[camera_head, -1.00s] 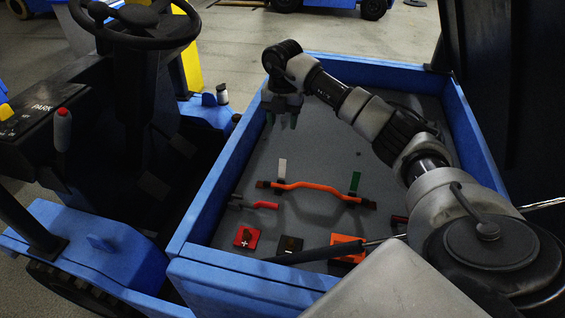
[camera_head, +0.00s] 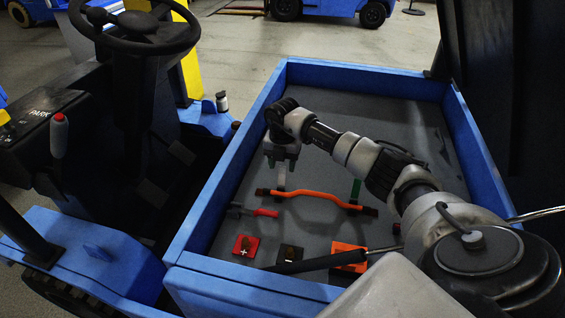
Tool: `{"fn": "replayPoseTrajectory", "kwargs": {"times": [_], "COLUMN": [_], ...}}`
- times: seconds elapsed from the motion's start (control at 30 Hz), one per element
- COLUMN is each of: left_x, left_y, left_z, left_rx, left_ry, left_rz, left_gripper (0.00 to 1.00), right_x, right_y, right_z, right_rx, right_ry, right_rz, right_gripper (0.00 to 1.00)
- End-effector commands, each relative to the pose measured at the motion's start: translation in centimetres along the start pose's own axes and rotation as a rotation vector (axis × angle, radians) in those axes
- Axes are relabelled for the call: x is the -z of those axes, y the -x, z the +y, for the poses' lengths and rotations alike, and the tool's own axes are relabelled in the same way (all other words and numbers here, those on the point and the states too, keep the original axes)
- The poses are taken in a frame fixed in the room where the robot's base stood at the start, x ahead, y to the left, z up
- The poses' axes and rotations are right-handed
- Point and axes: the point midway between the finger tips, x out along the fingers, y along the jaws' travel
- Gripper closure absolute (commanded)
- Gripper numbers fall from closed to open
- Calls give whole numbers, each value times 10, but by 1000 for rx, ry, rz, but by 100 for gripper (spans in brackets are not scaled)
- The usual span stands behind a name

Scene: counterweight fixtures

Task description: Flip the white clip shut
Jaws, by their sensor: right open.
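The white clip (camera_head: 281,178) stands upright at the left end of the orange cable (camera_head: 318,194) in the blue-walled bay. Its upper part is partly hidden by my right gripper. A green clip (camera_head: 356,188) also stands upright near the cable's right end. My right gripper (camera_head: 281,165) is open, pointing down, with its fingertips at or just behind the top of the white clip in the picture. I cannot tell whether they touch it. My left gripper is not in view.
Blue bay walls (camera_head: 218,172) enclose the grey floor. In front of the cable are a red-handled lever (camera_head: 264,212), a red block (camera_head: 246,246), a dark block (camera_head: 290,254) and an orange block (camera_head: 347,256). A black rod (camera_head: 313,262) crosses there. The bay's back is clear.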

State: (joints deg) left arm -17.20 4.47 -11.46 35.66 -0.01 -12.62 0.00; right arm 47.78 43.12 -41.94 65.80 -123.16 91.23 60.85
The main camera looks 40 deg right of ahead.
Motion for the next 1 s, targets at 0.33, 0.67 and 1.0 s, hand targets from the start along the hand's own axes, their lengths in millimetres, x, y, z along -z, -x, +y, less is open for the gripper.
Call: {"fn": "replayPoseTrajectory", "kwargs": {"times": [0.33,0.67,1.0], "left_x": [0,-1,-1], "left_y": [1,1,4], "left_z": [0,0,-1], "left_rx": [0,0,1], "left_ry": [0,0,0], "left_rz": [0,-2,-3], "left_gripper": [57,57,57], "right_x": [0,0,3], "right_y": [-9,-9,-7], "right_z": [0,0,-1], "right_rx": [0,0,2], "right_ry": [0,0,2], "right_rz": [-1,-1,-40], "right_gripper": [51,92,100]}}
